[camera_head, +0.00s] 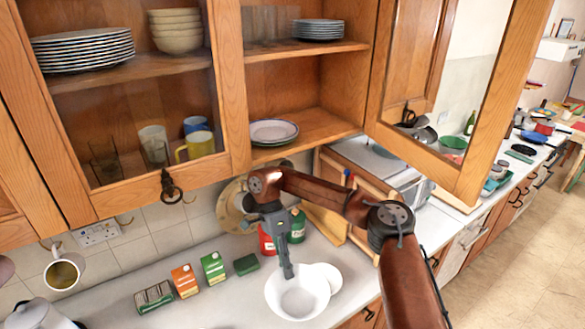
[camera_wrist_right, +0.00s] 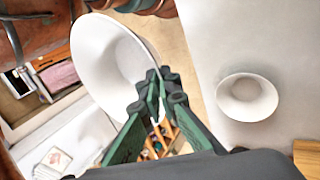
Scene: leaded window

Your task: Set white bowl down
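My right gripper (camera_head: 288,271) reaches down over the counter, its fingers closed on the rim of a white bowl (camera_head: 301,301). In the right wrist view the bowl (camera_wrist_right: 103,60) is large and close, and the fingertips (camera_wrist_right: 160,92) pinch its rim. The bowl's open side faces up in the head view. I cannot tell whether its base touches the counter. A second, smaller white bowl (camera_head: 332,274) stands just behind and to the right, partly covered by the held one. It stands apart on the counter in the wrist view (camera_wrist_right: 247,98). My left gripper is not in view.
Red and green containers (camera_head: 267,241) stand behind the gripper. An open cabinet door (camera_head: 484,110) hangs above right. Counter between boxes and bowl is clear.

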